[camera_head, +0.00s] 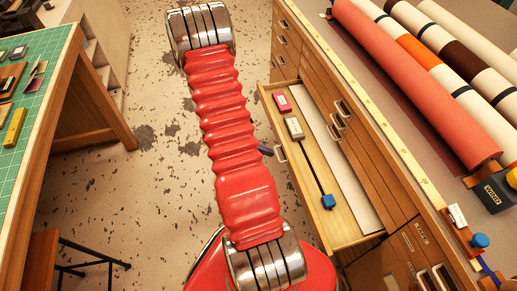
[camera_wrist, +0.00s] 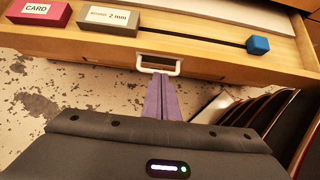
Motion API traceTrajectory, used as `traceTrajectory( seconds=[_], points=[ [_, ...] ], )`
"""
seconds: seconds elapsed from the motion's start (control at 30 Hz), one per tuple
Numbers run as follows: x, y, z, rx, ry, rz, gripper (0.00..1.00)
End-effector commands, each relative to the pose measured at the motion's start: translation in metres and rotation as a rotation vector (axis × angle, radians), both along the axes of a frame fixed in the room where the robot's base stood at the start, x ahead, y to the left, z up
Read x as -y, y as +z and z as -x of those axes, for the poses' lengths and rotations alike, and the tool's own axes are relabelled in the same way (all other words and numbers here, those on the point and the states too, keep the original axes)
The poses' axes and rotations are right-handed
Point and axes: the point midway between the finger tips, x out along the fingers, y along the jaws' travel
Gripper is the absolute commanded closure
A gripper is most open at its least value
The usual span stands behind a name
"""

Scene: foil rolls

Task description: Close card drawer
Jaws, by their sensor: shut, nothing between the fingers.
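The card drawer (camera_head: 326,226) is a pale wooden drawer pulled out of the wooden cabinet (camera_head: 372,171). It holds a red box, a grey box and a dark rod with a blue end. Its front (camera_wrist: 215,71) and white handle (camera_wrist: 158,64) cross the top of the wrist view. The red box (camera_wrist: 38,10) is labelled CARD. My gripper (camera_wrist: 161,77) has purple fingers shut together, empty, with tips just at the handle; I cannot tell if they touch it. In the head view, my gripper (camera_head: 266,150) is mostly hidden behind my red arm, left of the handle (camera_head: 280,153).
Several rolls (camera_head: 425,85) lie on the cabinet top. A wooden table with a green mat (camera_head: 32,77) stands at left, with a stool (camera_head: 45,262) at lower left. Dark upright sheets (camera_wrist: 245,108) stand in the wrist view's right. Speckled floor (camera_head: 150,190) between is clear.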

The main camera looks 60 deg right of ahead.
Motion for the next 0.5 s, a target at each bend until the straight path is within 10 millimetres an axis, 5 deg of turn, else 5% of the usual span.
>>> traceTrajectory(
  seconds=[0.5],
  points=[
    [0.03, -0.003, 0.03, 0.0, 0.001, 0.0, 1.0]
  ],
)
